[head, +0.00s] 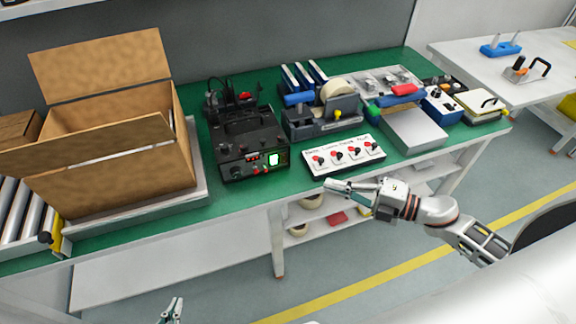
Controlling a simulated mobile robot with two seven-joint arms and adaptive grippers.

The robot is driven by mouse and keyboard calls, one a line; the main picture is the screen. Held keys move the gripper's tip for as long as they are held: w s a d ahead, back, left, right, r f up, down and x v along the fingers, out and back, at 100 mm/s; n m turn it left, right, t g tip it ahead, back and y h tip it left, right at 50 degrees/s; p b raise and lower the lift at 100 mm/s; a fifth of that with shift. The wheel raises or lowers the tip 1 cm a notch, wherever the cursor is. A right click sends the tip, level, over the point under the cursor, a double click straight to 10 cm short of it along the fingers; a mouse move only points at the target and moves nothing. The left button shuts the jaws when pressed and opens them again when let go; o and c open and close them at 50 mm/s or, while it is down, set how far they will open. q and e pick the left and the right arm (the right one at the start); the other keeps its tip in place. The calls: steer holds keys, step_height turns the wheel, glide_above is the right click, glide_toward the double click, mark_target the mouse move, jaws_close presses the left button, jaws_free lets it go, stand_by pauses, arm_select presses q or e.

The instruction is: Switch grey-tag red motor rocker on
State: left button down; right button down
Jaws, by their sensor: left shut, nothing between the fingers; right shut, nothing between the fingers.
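A white switch panel (343,155) with a dark front edge lies near the front edge of the green bench. It carries a row of several red rockers, among them the leftmost red rocker (318,160) and the rightmost red rocker (371,146). Small print runs above them; the words, the tag colours and each rocker's position are too small to tell. My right gripper (332,185) is shut and empty, just in front of and below the panel, apart from the rockers. My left gripper (174,310) is shut and empty, low at the bottom edge, far from the panel.
A black device (245,140) with a lit display stands left of the panel. A tape dispenser (325,113) stands behind it. A grey box (413,128) is to the right. An open cardboard box (110,170) fills the bench's left. The floor in front is free.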

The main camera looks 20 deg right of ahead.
stand_by(0.3)
steer(key=p, duration=0.1)
glide_toward(278, 162)
steer(key=a, duration=0.1)
steer(key=s+a, duration=0.1)
steer(key=a+r, duration=0.1)
steer(key=shift+s+a, duration=0.1)
steer(key=shift+s, duration=0.25)
steer(key=w, duration=0.3)
steer(key=shift+w+a+f, duration=0.15)
steer(key=shift+a+f, duration=0.2)
steer(key=shift+a, duration=0.05)
steer(key=shift+w+f, duration=0.1)
steer(key=shift+w, duration=0.5)
